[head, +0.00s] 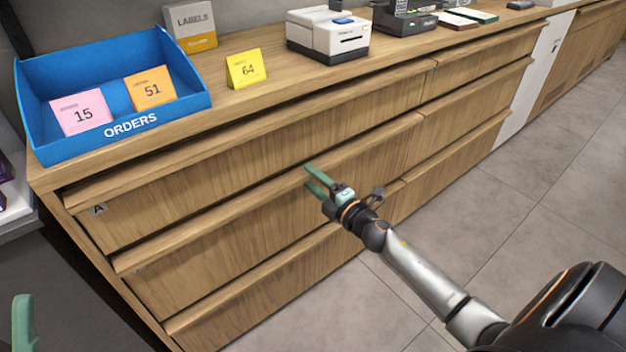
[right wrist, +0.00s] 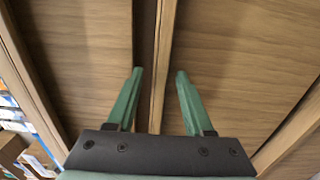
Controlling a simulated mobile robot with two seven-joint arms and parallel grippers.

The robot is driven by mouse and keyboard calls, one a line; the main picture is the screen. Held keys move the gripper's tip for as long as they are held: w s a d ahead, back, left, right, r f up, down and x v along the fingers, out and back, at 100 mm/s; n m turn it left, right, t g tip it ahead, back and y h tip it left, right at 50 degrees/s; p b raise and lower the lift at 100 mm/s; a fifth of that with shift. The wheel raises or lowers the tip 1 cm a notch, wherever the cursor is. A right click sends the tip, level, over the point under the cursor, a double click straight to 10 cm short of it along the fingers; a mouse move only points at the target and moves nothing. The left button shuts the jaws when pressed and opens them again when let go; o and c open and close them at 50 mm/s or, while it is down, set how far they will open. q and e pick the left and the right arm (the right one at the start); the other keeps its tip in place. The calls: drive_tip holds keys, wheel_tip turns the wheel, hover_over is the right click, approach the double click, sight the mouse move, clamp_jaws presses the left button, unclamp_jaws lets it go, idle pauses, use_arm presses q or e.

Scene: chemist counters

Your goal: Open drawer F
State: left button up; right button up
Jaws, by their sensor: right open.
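The wooden counter has two columns of drawers, three high, and all look shut. The top left drawer (head: 240,158) carries a small plate reading A (head: 98,209). I see no readable F, so I cannot tell which drawer is F. My right gripper (head: 308,176) is open and empty in front of the left column, by the protruding top edge of the middle drawer (head: 250,220). In the right wrist view its two green fingers (right wrist: 160,72) lie either side of a long wooden edge; contact cannot be told. One green finger of my left gripper (head: 22,322) shows at the lower left.
On the counter top stand a blue orders tray (head: 180,104) with cards, a yellow 64 card (head: 246,69), a labels box (head: 190,27) and a white printer (head: 328,35). Tiled floor (head: 540,220) is clear in front of the right-hand drawers.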

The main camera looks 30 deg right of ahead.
clamp_jaws()
idle(0.3)
idle(1.1)
